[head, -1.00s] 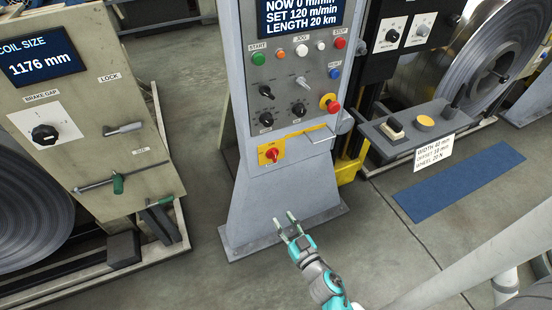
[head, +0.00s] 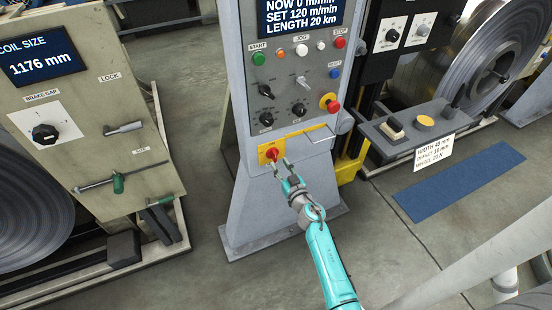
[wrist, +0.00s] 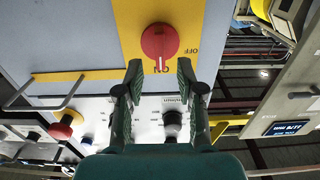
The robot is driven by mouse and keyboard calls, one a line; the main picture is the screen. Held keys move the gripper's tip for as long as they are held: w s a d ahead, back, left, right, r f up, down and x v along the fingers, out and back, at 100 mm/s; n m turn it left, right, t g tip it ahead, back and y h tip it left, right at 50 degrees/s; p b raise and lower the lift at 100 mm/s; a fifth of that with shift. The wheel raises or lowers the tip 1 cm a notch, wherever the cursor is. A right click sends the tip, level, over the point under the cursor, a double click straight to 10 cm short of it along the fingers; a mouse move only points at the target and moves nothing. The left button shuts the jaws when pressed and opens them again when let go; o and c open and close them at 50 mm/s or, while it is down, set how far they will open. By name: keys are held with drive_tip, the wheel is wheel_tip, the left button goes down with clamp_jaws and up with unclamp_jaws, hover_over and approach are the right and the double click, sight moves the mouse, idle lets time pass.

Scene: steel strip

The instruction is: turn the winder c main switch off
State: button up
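The main switch is a red rotary knob (head: 271,154) on a yellow plate (head: 263,160) low on the grey control column (head: 262,200). In the wrist view the red knob (wrist: 160,42) is large, with its white mark in line with the "ON" label; "OFF" is printed to its right. My gripper (head: 279,168) is just below the knob. In the wrist view my gripper (wrist: 158,72) has its two fingers apart, one toward each side below the knob. Nothing is between the fingertips, and they look apart from the knob.
A beige machine (head: 85,100) stands at left. A blue mat (head: 460,182) lies on the open floor at right.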

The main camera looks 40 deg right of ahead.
sight(276, 158)
drive_tip(key=shift+x, duration=2.3)
clamp_jaws()
